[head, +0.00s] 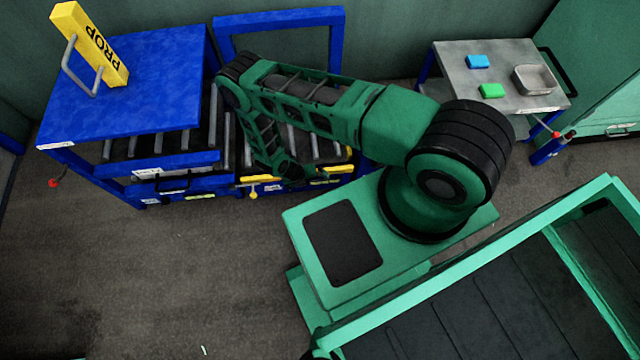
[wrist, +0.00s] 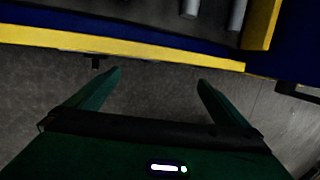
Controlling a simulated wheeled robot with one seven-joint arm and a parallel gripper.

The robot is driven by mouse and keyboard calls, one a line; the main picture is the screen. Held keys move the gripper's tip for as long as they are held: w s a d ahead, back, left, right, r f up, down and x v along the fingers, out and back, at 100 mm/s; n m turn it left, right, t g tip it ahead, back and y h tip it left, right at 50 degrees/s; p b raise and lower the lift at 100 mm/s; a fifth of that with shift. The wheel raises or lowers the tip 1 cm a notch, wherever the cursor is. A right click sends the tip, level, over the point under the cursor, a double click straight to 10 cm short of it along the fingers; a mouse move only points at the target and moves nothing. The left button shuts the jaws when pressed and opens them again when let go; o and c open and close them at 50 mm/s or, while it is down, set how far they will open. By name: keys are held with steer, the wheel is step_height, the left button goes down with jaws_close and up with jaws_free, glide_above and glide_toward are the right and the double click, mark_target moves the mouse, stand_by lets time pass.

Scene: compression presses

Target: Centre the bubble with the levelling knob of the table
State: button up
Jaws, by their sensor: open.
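A grey-topped table (head: 505,55) with blue legs stands at the back right in the head view. No bubble can be made out in either view. My gripper (wrist: 159,76) is open and empty in the wrist view, its two green fingers apart below a yellow bar (wrist: 130,46). In the head view my arm reaches left to the blue press, far from the grey table, and the gripper is mostly hidden there.
The blue press (head: 150,85) at the left carries a yellow PROP block (head: 90,45) and rollers. A blue block (head: 478,62), a green block (head: 492,90) and a metal tray (head: 535,79) stand on the table. A green cabinet (head: 600,70) is at the right. Floor at lower left is clear.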

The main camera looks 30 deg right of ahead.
steer(key=v, duration=0.8)
steer(key=shift+r, duration=0.3)
steer(key=shift+w+a+r, duration=0.1)
